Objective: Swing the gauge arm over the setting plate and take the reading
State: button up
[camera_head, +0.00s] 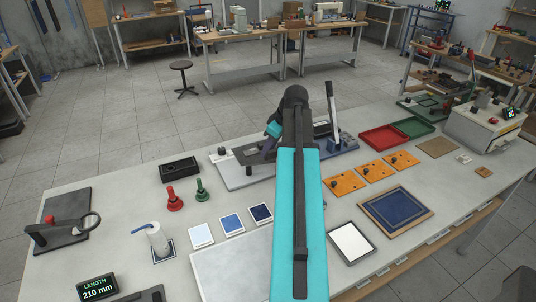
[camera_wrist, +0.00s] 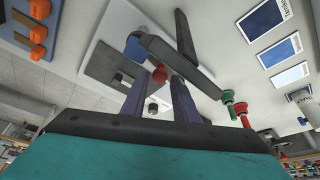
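A dark flat plate (camera_wrist: 108,66), perhaps the setting plate, lies on that base, left of the bar. My gripper (camera_wrist: 160,82) has its fingers apart, with the red knob showing between and just beyond the tips; I cannot tell if they touch it.
Red (camera_head: 175,203) and green (camera_head: 202,194) handled pieces, a black box (camera_head: 180,168) and blue-white cards (camera_head: 232,223) stand left of my arm. Orange blocks (camera_head: 375,172) and red and green trays (camera_head: 383,139) lie right. A display (camera_head: 97,289) reads LENGTH 210 mm.

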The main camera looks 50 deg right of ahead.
jog(key=shift+w+f, duration=0.2)
jog(key=shift+f, duration=0.3)
grip_shut()
jog(key=shift+a, duration=0.15)
